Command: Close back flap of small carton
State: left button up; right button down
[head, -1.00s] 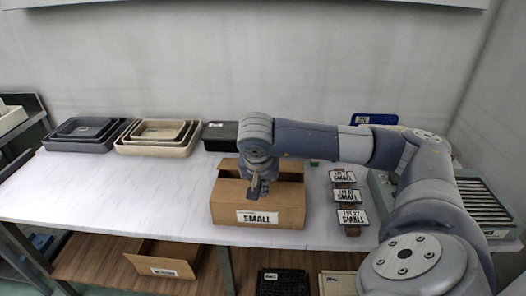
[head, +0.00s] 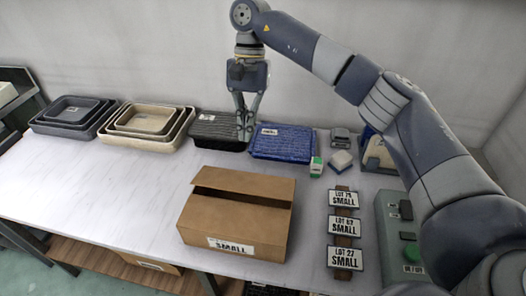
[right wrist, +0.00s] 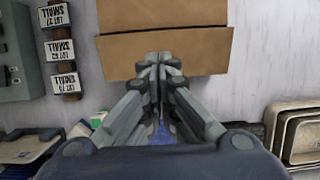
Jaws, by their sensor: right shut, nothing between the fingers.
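The small carton (head: 225,220) is a brown box on the white table in the head view, with a SMALL label on its front. Its front top panel lies across the opening. The back flap (head: 250,183) leans along the rear edge, with a dark gap between the two, widest at the left. In the right wrist view the back flap (right wrist: 190,56) is the panel nearest my fingers. My right gripper (head: 245,137) is shut and empty, beyond the carton's back side; its fingertips also show in the wrist view (right wrist: 158,60), overlapping the flap. Contact cannot be told. My left gripper is not in view.
Behind the carton are a black tray (head: 205,142), a blue tray (head: 285,150) and a small green-and-white box (head: 316,167). Nested beige trays (head: 108,134) stand left. Lot plates (head: 344,226) and a control box (head: 395,210) are at right. The table left of the carton is clear.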

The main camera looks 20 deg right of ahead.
aim_at(243, 188)
jog(key=p+x, duration=0.1)
jog(key=x, duration=0.3)
jog(key=p+x, duration=0.1)
jog(key=x, duration=0.3)
jog(key=p+x, duration=0.2)
jog(key=x, duration=0.2)
jog(key=shift+s+a+f, duration=0.25)
jog(key=shift+a+f, duration=0.05)
jog(key=shift+f, duration=0.4)
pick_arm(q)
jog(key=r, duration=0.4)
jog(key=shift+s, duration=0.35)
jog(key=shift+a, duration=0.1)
pick_arm(e)
jog(key=shift+a, duration=0.15)
